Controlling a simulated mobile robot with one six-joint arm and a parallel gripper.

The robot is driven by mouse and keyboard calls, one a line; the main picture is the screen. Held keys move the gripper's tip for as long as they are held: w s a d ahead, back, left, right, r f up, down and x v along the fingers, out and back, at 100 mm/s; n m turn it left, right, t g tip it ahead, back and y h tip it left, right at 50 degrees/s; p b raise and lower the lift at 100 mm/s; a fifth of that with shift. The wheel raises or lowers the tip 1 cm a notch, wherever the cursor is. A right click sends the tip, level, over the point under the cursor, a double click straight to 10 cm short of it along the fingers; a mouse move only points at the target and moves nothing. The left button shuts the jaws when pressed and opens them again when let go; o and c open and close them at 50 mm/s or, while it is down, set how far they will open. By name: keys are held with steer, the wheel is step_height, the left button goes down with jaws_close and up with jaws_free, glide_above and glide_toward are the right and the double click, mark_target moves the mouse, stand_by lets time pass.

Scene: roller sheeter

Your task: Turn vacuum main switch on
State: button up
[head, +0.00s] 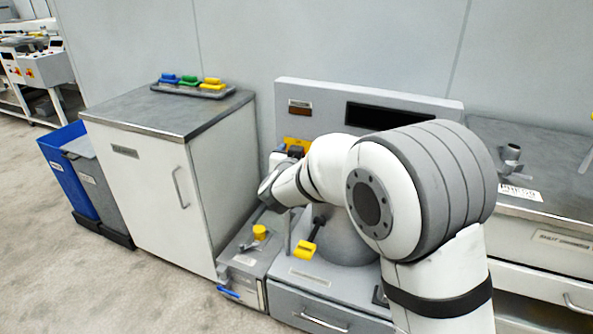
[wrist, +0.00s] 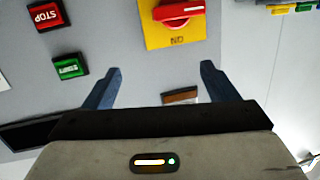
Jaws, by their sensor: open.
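A red rotary switch handle (wrist: 180,12) sits on a yellow plate (wrist: 162,38) on a grey panel, at the top of the wrist view. The handle lies roughly crosswise in that picture, and the upside-down lettering at the plate's lower edge seems to read ON. My gripper (wrist: 160,68) is open and empty, its fingers apart below the plate and not touching the handle. In the head view the yellow plate (head: 297,142) shows behind my wrist, which partly covers it. The vacuum label cannot be read.
A red STOP button (wrist: 47,15) and a green START button (wrist: 69,67) are left of the switch in the wrist view. A dark display (head: 385,116) is on the panel. A cabinet (head: 150,165) is left.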

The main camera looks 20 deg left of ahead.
steer(key=s+a+f+m+t+h+b, duration=0.1)
steer(key=s+a+f+h+b, duration=0.15)
steer(key=a+f, duration=0.3)
steer(key=w+d, duration=0.1)
steer(key=w, duration=0.6)
steer(key=shift+w+d+f+h+p, duration=0.15)
steer(key=shift+w+d+h+p, duration=0.15)
steer(key=shift+w+h, duration=0.15)
steer(key=shift+c, duration=0.3)
steer(key=shift+s, duration=0.1)
steer(key=c, duration=0.9)
